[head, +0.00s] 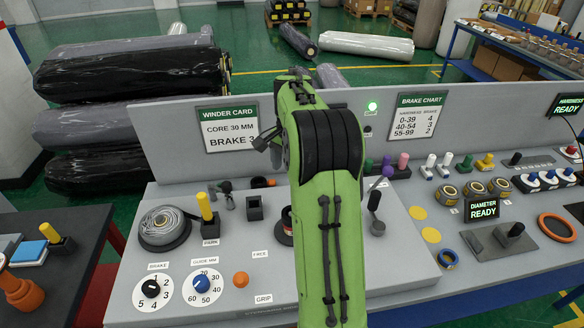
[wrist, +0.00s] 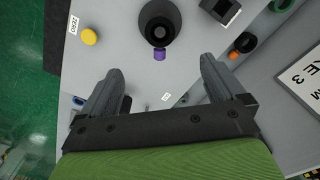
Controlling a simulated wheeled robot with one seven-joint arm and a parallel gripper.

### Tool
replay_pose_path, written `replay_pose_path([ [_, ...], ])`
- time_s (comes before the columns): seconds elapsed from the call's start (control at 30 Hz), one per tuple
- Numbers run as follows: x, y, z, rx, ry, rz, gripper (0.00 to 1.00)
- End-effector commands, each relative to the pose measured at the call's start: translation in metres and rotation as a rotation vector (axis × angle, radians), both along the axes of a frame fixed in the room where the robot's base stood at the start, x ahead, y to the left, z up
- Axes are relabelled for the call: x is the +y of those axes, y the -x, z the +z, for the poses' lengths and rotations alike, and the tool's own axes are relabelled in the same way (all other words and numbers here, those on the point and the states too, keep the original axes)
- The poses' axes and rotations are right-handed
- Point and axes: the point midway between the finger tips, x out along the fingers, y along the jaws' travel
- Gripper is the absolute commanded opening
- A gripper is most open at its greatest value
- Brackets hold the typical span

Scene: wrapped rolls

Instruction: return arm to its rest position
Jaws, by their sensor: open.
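My green arm (head: 330,235) with its black banded joint rises from the bottom middle of the head view. It reaches forward over the grey console (head: 215,265). My gripper (wrist: 160,68) shows in the wrist view with its two dark fingers spread apart and nothing between them. It is above the console surface, which shows below the fingers. A dark round fixture (wrist: 160,22) with a purple piece (wrist: 159,54) lies just beyond the fingertips. The arm hides the middle of the console and its back panel in the head view.
The winder card (head: 228,129) and brake chart (head: 417,117) stand on the back panel. Wrapped rolls (head: 130,73) lie behind.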

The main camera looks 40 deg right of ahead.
Motion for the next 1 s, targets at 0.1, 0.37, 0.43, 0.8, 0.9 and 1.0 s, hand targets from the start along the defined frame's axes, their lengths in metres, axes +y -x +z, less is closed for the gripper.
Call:
replay_pose_path([
  [0.1,0.000,0.000,0.000,0.000,0.000,0.000,0.96],
  [0.37,0.000,0.000,0.000,0.000,0.000,0.000,0.96],
  [0.43,0.006,0.000,0.004,-0.006,0.006,0.022,0.96],
  [0.8,0.179,0.085,0.092,-0.199,0.206,0.797,0.96],
  [0.9,0.218,0.129,0.091,-0.271,0.262,1.031,0.96],
  [1.0,0.243,0.167,0.079,-0.337,0.309,1.229,0.96],
])
